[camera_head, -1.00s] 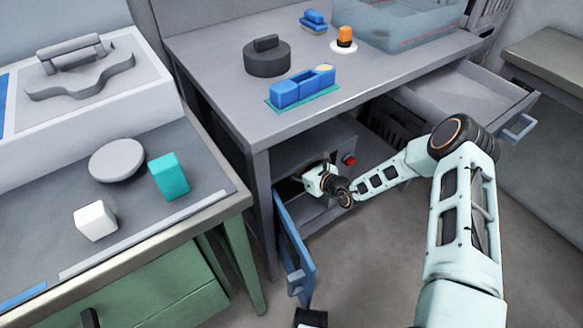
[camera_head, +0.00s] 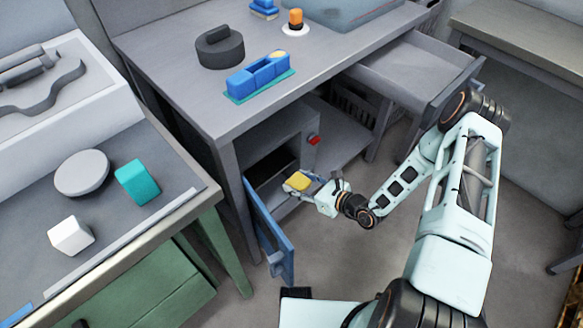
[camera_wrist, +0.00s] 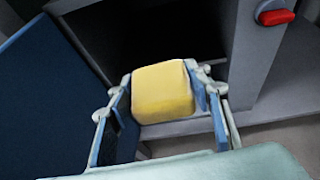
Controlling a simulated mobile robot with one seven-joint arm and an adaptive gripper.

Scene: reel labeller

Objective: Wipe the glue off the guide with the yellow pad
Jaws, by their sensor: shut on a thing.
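The yellow pad (camera_wrist: 163,92) is held between the two fingers of my gripper (camera_wrist: 165,100), which is shut on it. In the head view the yellow pad (camera_head: 298,181) is at the end of my gripper (camera_head: 305,188), in front of the opening of the grey cabinet (camera_head: 232,138) under the table. A blue guide (camera_head: 258,74) with a pale yellowish spot, perhaps the glue (camera_head: 277,56), sits on a teal base on the table, above and left of my gripper.
The cabinet's blue door (camera_head: 268,230) stands open left of my gripper. A red knob (camera_head: 313,140) is on the cabinet front. A drawer (camera_head: 415,75) is pulled out at right. A dark round weight (camera_head: 219,50) and an orange beacon (camera_head: 295,19) stand on the table.

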